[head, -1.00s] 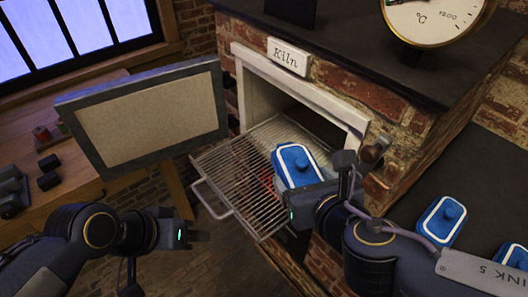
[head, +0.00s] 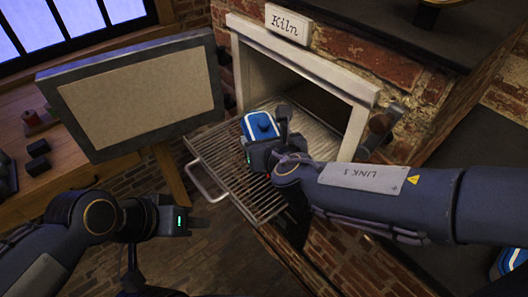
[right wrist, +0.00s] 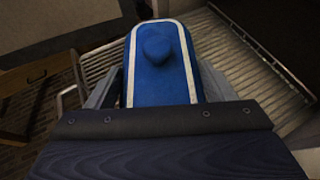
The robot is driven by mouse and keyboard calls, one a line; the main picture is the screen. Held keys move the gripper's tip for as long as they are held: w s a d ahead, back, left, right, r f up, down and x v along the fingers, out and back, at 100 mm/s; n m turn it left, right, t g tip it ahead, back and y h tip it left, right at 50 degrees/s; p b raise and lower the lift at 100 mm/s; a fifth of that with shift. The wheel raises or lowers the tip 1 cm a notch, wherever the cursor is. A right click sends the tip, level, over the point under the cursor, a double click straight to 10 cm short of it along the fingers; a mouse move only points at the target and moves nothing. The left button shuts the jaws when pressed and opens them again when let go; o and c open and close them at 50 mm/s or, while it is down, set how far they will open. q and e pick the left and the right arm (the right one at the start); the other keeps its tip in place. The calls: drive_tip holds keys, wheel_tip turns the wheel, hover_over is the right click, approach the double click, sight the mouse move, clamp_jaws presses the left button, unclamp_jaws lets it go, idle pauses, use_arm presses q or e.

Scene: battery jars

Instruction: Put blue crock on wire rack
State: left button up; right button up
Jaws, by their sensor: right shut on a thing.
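The blue crock (head: 260,126), with a white band and a round knob on its lid, is between the fingers of my right gripper (head: 262,150). In the right wrist view the crock (right wrist: 160,75) fills the space between the fingers, which are shut on it. It is over the wire rack (head: 235,165), which is pulled out of the kiln. I cannot tell whether the crock's base touches the wires. My left gripper (head: 188,222) is at the lower left, away from the rack, and its finger opening is unclear.
The open kiln door (head: 135,98) stands to the left of the rack. The kiln opening (head: 310,95) is behind the rack. Another blue crock (head: 512,262) is at the lower right edge. A wooden bench (head: 70,165) with small objects is at the left.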

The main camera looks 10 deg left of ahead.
drive_tip(key=f, duration=0.1)
drive_tip(key=f+b, duration=0.1)
drive_tip(key=w+f, duration=0.1)
drive_tip(key=shift+a+f, duration=0.2)
drive_tip(key=shift+a, duration=0.15)
drive_tip(key=shift+s+f+b, duration=0.1)
drive_tip(key=shift+f+b, duration=0.15)
drive_tip(key=shift+b, duration=0.05)
drive_tip(key=shift+f, duration=0.2)
drive_tip(key=o, duration=1.5)
drive_tip(key=shift+f, duration=0.1)
drive_tip(key=shift+c, duration=0.2)
drive_tip(key=shift+s, duration=0.1)
